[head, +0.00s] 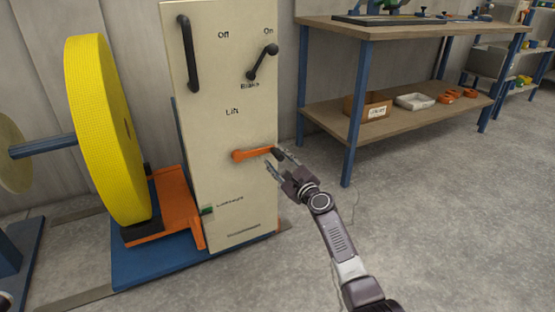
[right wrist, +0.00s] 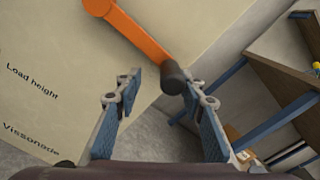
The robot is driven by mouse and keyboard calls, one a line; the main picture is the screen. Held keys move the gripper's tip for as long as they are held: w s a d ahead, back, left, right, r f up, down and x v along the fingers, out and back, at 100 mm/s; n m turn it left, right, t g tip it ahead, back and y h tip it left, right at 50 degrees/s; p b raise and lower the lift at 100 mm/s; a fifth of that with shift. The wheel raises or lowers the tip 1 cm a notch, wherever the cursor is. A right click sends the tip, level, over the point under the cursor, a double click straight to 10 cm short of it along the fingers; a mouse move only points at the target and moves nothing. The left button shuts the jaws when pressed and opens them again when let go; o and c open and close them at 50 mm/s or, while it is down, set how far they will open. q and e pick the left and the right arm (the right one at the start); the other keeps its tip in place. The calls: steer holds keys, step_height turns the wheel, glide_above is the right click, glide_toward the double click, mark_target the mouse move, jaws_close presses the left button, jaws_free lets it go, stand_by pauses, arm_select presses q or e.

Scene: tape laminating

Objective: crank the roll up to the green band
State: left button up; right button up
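The yellow roll (head: 103,130) stands upright at the left of the head view, above an orange cradle (head: 178,205). The orange crank (head: 252,154) is on the beige panel (head: 225,120) under the word "Lift" and points right. Its dark knob (right wrist: 174,80) shows in the right wrist view. A small green mark (head: 207,210) sits at the panel's lower left edge, beside a label. My right gripper (head: 275,161) is open at the crank's end. In the right wrist view its fingers (right wrist: 162,85) stand apart, with the knob near their tips; I cannot tell whether they touch. My left gripper is not in view.
Two dark levers, a long one (head: 187,55) and the brake lever (head: 262,63), are higher on the panel. A workbench (head: 345,110) with bins and orange rings stands to the right. The grey floor (head: 440,220) is clear at the right front.

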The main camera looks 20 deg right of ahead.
steer(key=shift+d+r, duration=0.1)
steer(key=shift+r, duration=0.05)
steer(key=s, duration=1.2)
steer(key=shift+d, duration=0.15)
